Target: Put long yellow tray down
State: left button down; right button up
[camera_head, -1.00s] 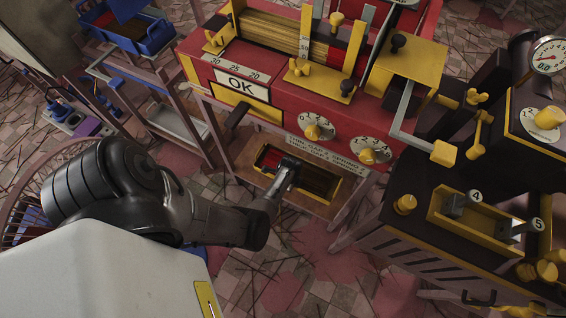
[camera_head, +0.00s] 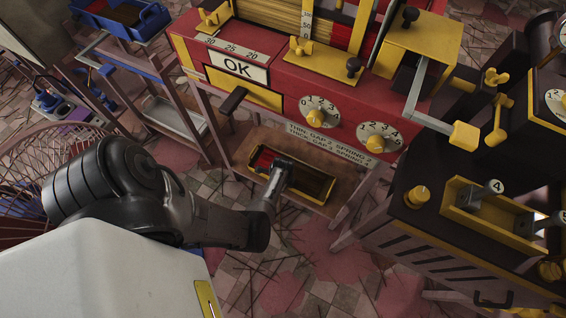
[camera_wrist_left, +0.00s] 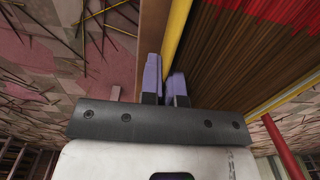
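The long yellow tray (camera_head: 318,197) is in front of the red machine, over a wooden shelf (camera_head: 258,140) below the dials. Brown and red sticks lie in it. My left gripper (camera_head: 284,166) reaches its near long side from the left. In the left wrist view the purple fingers (camera_wrist_left: 164,88) stand close on both sides of the tray's yellow rim (camera_wrist_left: 176,35) and appear shut on it. I cannot tell whether the tray touches the shelf or hangs just above it. My right gripper is not in view.
The red machine (camera_head: 285,95) with its OK sign and dials overhangs the shelf at the back. A blue bin (camera_head: 135,20) is at the far left. Incense sticks litter the tiled floor.

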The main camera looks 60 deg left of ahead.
pick_arm(q)
jog(key=shift+w+a, duration=0.1)
jog(key=shift+f, duration=0.15)
jog(key=c, duration=1.4)
grip_release()
jog(key=shift+o, duration=0.2)
notch_tip(320, 180, up, 11)
jog(key=p, duration=0.7)
jog(key=shift+f+p, duration=0.2)
jog(key=shift+p, duration=0.15)
jog(key=shift+r+p, duration=0.55)
jog(key=shift+r, duration=0.35)
